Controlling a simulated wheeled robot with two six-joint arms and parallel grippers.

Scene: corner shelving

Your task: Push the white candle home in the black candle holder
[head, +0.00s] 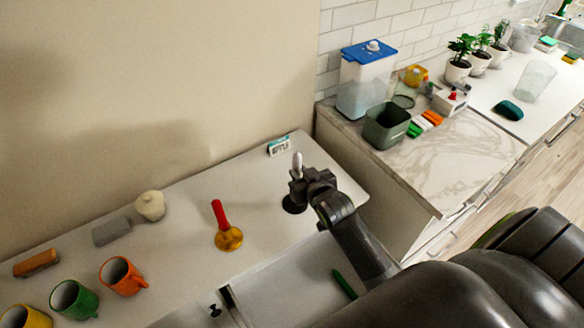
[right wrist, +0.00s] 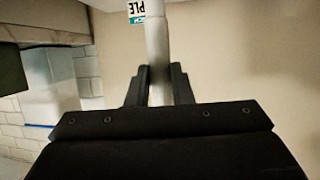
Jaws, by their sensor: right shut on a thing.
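The white candle (head: 297,160) stands roughly upright in the jaws of my right gripper (head: 300,183), its top showing above the fingers. In the right wrist view the candle (right wrist: 157,45) runs between the two dark fingers (right wrist: 158,88), which are shut on it. The black candle holder (head: 291,205) is on the white table right below the gripper, partly covered by it. The candle's lower end is hidden, so I cannot tell how deep it sits in the holder. My left gripper is not in view.
A red candle (head: 218,212) stands in a gold holder (head: 229,239) to the left. A small labelled box (head: 279,145) lies behind the gripper. Mugs (head: 122,276) stand at the far left. A marble counter (head: 450,150) with containers is at the right.

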